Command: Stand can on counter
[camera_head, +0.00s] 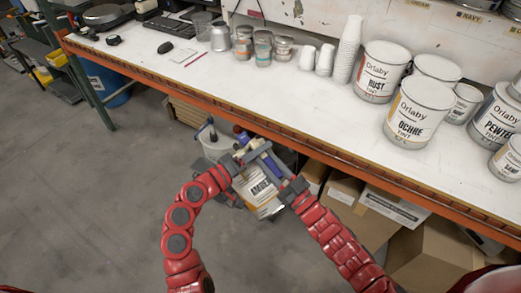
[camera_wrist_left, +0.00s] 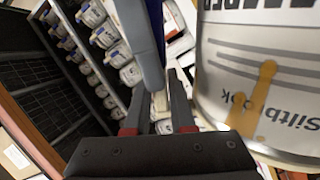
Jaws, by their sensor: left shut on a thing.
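The white paint can labelled AMBER (camera_head: 264,196) is tilted in the air below the counter's front edge, between my two arms. It also fills the right side of the left wrist view (camera_wrist_left: 245,75), where amber drips run down its label. My left gripper (camera_head: 240,158) is shut on it; the exact contact is hard to make out, and the left fingers show in the wrist view (camera_wrist_left: 158,105). My right gripper (camera_head: 272,165) is close by on the other side; its fingertips overlap other parts and their opening is unclear. The white counter (camera_head: 220,85) lies beyond both grippers.
Large tint cans, RUST (camera_head: 380,75) and OCHRE (camera_head: 417,112) among them, crowd the counter's right. A tall cup stack (camera_head: 348,45) and small jars (camera_head: 264,50) stand at the back. The front middle of the counter is clear. Cardboard boxes (camera_head: 395,205) sit under it.

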